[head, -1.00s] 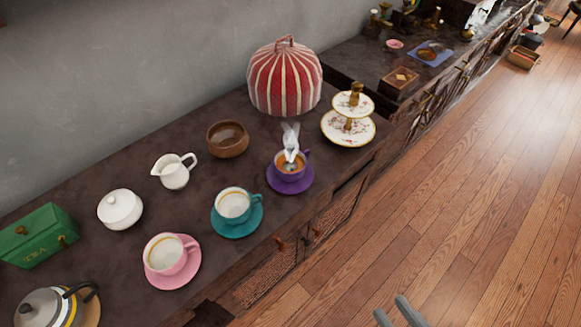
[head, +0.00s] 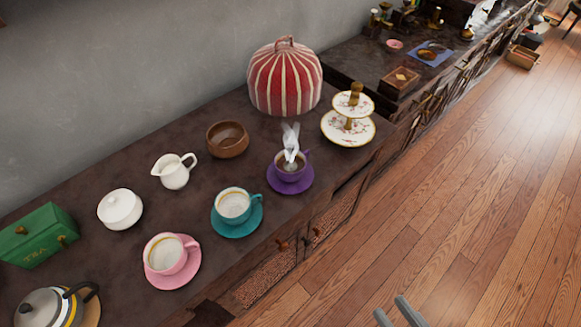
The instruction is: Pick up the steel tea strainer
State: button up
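I cannot clearly make out a steel tea strainer. A small pale greyish shape (head: 291,165) shows in the mouth of the purple cup (head: 290,175), under a white wisp like steam; it is too small to tell what it is. The cup stands on a purple saucer (head: 306,186) near the counter's front edge. My gripper (head: 397,314) shows at the bottom edge as two grey fingers with a gap between them. It is open and empty, over the floor in the picture, well apart from the cup.
A teal cup (head: 233,205) and a pink cup (head: 167,256) stand left of the purple one. A wooden bowl (head: 227,140), white jug (head: 175,172), striped tea cosy (head: 285,78) and tiered stand (head: 348,128) are near. The wooden floor (head: 450,220) is clear.

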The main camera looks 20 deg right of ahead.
aim_at(289, 166)
jog(key=i+j+u, duration=0.15)
jog(key=j, duration=0.25)
jog(key=i+j+u, duration=0.15)
jog(key=j, duration=0.25)
jog(key=i+j+u, duration=0.15)
jog(key=j, duration=0.2)
